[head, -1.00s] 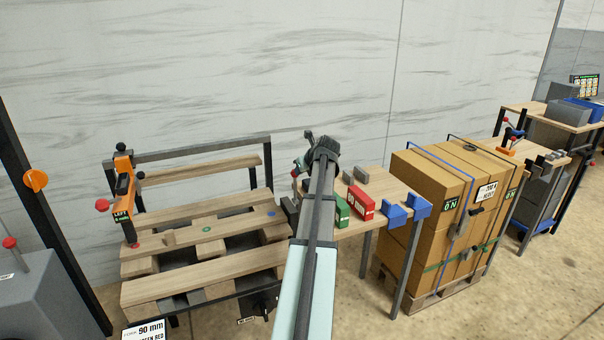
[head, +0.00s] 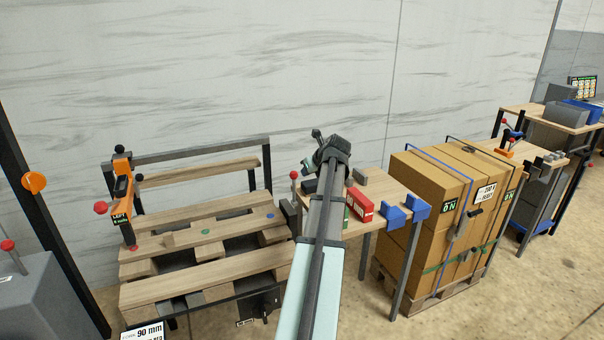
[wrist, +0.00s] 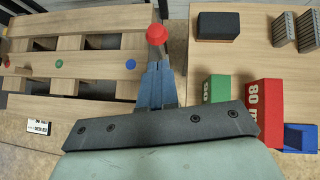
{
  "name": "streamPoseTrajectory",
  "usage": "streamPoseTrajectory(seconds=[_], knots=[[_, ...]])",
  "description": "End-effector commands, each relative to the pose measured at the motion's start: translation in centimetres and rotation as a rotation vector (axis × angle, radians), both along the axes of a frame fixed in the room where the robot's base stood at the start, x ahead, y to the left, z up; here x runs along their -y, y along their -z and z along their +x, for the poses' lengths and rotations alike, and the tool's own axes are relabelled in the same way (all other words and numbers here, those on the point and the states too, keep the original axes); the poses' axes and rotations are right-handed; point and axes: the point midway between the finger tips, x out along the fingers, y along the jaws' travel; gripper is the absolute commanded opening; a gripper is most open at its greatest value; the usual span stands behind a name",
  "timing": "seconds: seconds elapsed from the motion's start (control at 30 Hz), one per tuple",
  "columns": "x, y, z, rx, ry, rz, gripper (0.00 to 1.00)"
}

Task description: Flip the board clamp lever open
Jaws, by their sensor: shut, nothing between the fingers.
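A lever with a red ball knob (head: 294,174) stands upright on a dark clamp block (head: 290,212) at the right edge of the wooden slatted pallet. In the wrist view the red knob (wrist: 156,33) lies just beyond the tips of my gripper (wrist: 157,66). The blue-grey fingers are shut together with nothing between them. The lever's shaft is mostly hidden behind the fingers, and I cannot tell whether they touch it. In the head view my arm hides the fingers.
The slatted pallet (head: 200,290) lies left of the lever. Right of it, a wooden table holds a green block (wrist: 216,88), a red block (wrist: 264,98), blue blocks (head: 396,216) and a dark block (wrist: 218,26). Strapped cartons (head: 425,185) stand farther right. An orange clamp (head: 123,195) stands at the pallet's left.

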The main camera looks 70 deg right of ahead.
Motion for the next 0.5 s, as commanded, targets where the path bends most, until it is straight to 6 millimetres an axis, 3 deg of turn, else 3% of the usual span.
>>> streamPoseTrajectory(seconds=[0.23,0.5], knots=[[-1.3,-3.8,-2.2,0.001,0.001,-0.001,0.0],[-2.0,-6.1,-3.5,0.0,0.001,0.0,0.0]])
